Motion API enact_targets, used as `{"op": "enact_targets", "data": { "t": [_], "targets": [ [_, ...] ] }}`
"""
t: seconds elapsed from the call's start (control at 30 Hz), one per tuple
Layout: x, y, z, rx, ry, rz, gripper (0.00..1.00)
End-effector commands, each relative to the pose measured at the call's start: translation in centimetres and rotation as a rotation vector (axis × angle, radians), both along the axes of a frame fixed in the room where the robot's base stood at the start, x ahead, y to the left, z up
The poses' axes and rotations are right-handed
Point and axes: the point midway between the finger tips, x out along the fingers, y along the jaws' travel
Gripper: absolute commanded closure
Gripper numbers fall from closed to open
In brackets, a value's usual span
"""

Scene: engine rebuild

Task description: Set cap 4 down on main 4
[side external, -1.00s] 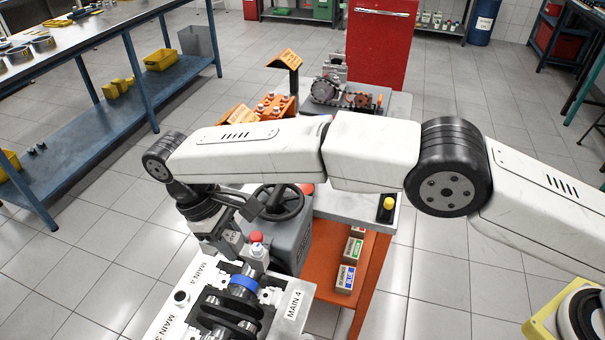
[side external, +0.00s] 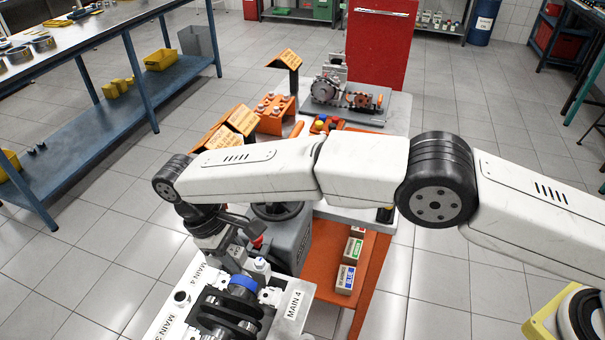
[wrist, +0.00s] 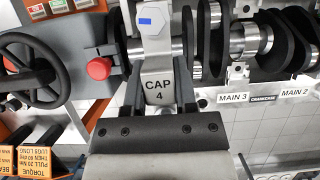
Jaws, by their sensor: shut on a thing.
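In the side view my gripper (side external: 238,258) is low over the engine block, just behind the blue ring (side external: 243,282) on the shaft between the two MAIN 4 labels (side external: 293,304). The cap is hard to make out there, and the seat is partly hidden.
A handwheel (wrist: 30,72) and a red knob (wrist: 100,68) stand left of the cap in the wrist view. Dark crank webs (side external: 228,315) lie in front of the blue ring. An orange cart (side external: 350,255) with small boxes stands to the right, beyond the block.

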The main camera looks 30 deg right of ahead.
Motion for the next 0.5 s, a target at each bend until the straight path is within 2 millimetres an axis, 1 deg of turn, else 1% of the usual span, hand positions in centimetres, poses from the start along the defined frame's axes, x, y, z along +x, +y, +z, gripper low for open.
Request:
{"op": "enact_targets", "data": {
  "t": [0.2,0.5],
  "targets": [
    [0.0,0.0,-1.5,-0.001,0.001,0.000,1.00],
    [0.0,0.0,-2.8,0.001,-0.001,0.000,1.00]
  ]
}}
